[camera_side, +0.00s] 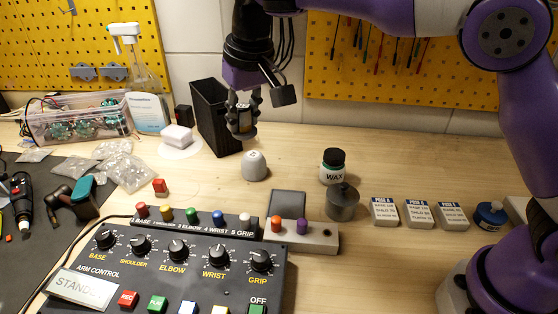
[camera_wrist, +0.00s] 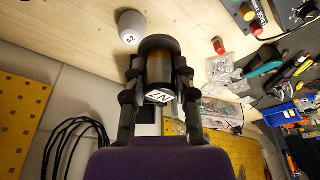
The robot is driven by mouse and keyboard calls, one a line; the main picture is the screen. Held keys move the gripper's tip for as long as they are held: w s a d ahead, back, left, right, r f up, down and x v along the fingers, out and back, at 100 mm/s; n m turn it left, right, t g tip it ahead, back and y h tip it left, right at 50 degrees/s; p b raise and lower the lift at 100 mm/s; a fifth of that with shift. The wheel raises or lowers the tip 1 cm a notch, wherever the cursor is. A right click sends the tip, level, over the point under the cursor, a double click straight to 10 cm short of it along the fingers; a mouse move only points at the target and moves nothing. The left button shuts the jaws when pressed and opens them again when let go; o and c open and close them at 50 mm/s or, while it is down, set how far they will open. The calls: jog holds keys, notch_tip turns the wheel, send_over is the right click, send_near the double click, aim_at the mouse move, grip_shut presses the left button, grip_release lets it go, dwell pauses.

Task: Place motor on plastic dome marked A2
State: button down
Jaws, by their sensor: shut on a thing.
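My gripper (camera_side: 242,112) is shut on the motor (camera_wrist: 160,66), a dark cylinder with a brownish middle, a black rounded end and a white label whose letters look like ZN. In the side view the motor (camera_side: 241,123) hangs between the fingers, above the bench. The wrist view also shows my gripper (camera_wrist: 157,78) with a finger on each side of the motor. The grey plastic dome marked A2 (camera_wrist: 132,27) stands on the bench. In the side view the dome (camera_side: 254,167) is below and slightly right of the motor, apart from it; its label is too small to read there.
A black open bin (camera_side: 212,118) stands just behind and left of the motor. A wax jar (camera_side: 333,168) and a dark lidded pot (camera_side: 342,203) stand to the right. The control box (camera_side: 180,262) is in front. Clear wood lies around the dome.

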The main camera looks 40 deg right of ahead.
jog(key=a, duration=0.2)
send_over(250, 152)
jog(key=s, duration=0.1)
notch_tip(250, 152, down, 7)
jog(key=shift+s, duration=0.1)
jog(key=shift+f, duration=2)
jog(key=shift+f, duration=0.15)
jog(key=c, duration=0.7)
grip_release()
jog(key=shift+o, duration=0.2)
